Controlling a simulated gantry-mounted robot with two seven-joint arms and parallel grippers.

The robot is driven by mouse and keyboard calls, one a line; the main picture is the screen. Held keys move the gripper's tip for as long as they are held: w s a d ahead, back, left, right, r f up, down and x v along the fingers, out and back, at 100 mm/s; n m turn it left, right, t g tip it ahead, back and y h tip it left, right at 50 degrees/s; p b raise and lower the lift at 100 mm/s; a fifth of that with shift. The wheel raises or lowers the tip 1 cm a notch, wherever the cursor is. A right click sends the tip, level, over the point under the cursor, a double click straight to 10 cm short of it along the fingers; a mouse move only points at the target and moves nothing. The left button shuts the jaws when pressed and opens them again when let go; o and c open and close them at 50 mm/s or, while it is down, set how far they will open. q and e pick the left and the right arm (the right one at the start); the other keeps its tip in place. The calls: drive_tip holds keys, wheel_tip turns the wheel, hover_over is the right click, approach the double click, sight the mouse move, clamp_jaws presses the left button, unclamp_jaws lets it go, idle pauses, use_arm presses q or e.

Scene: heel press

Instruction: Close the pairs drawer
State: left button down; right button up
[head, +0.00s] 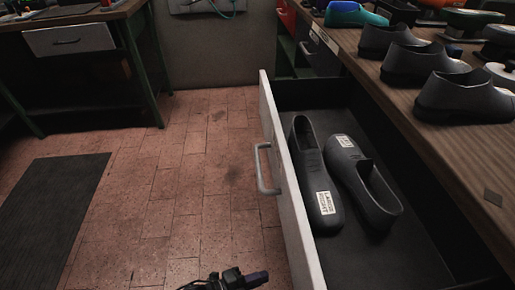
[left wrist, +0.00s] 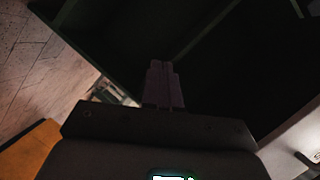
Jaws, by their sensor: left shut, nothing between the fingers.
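The pairs drawer (head: 277,160) stands pulled open under the right-hand bench, with a pale front and a grey bar handle (head: 264,168). Two dark shoes, a left one in the picture (head: 311,170) and a right one (head: 362,185), lie inside it with white labels. My left gripper (head: 256,279) shows at the bottom edge of the head view, left of the drawer front and apart from the handle. Its fingers (left wrist: 163,80) are shut and empty in the left wrist view. My right gripper is not in view.
Several dark shoes stand on the wooden bench top (head: 460,150) above the drawer. A second bench (head: 72,18) with a closed drawer is at the back left. A dark mat (head: 50,220) lies on the tiled floor (head: 190,170), which is otherwise clear.

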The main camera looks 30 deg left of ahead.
use_arm(q)
drive_tip(key=w+a+r+m+g+h+p, duration=0.1)
drive_tip(key=w+a+r+m+h+p, duration=0.2)
drive_tip(key=a+r+p, duration=0.35)
drive_tip(key=w+a+r+m+g+h+p, duration=0.1)
drive_tip(key=w+a+r+m+h+p, duration=0.15)
drive_tip(key=a+r+m+p, duration=0.45)
drive_tip(key=p, duration=0.6)
approach(269, 138)
drive_tip(key=shift+y, duration=0.25)
drive_tip(key=b+x, duration=0.1)
drive_tip(key=x, duration=0.2)
drive_tip(key=b+x, duration=0.1)
drive_tip(key=x, duration=0.2)
drive_tip(key=shift+d+r+b, duration=0.25)
drive_tip(key=shift+d+b, duration=0.05)
drive_tip(key=shift+d, duration=0.2)
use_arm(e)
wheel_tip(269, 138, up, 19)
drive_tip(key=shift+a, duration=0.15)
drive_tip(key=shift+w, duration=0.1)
